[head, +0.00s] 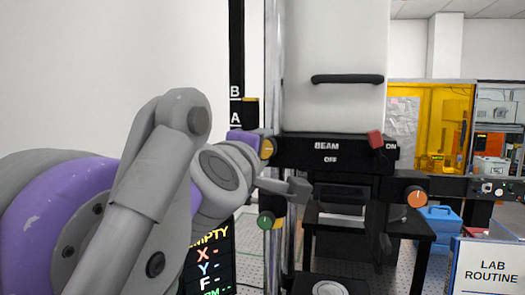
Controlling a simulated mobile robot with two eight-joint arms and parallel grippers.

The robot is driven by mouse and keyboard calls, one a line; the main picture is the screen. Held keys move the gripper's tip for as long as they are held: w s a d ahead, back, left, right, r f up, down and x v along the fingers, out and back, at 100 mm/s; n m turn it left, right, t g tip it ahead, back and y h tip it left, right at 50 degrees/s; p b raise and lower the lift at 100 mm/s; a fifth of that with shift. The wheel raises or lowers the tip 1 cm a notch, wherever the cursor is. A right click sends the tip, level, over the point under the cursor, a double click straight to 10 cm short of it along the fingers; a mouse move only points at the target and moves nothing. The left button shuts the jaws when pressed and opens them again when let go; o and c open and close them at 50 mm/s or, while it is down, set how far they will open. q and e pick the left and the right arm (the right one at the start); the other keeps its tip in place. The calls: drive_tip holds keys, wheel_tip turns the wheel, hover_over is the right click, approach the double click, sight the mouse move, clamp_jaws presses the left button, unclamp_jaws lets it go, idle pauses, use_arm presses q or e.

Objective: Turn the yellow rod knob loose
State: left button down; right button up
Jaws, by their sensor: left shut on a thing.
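My left arm comes in from the left. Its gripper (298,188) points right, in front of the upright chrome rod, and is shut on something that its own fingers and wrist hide. A round yellow-orange knob (268,149) shows just above and left of the fingers, beside a purple block (240,137). A green knob (265,220) is below the fingers, by a yellow and black collar (279,214). I cannot tell from this view which part is between the fingers. My right gripper is not in view.
A black bar marked BEAM (325,147) with a red knob (375,139) crosses behind the gripper. An orange knob (416,197) is farther right. A dark display (212,262) stands below the arm. A blue box (438,222) and a LAB ROUTINE sign (487,268) are at the right.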

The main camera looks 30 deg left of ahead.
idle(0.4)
use_arm(q)
drive_tip(key=shift+c, duration=1.5)
unclamp_jaws()
drive_tip(key=b+v, duration=0.1)
drive_tip(key=v, duration=0.3)
drive_tip(key=shift+s+d+f+b, duration=0.15)
drive_tip(key=shift+s+f+b, duration=0.05)
drive_tip(key=shift+b, duration=0.1)
drive_tip(key=p, duration=0.1)
approach(264, 151)
drive_tip(key=shift+s+r, duration=0.2)
drive_tip(key=shift+s, duration=0.45)
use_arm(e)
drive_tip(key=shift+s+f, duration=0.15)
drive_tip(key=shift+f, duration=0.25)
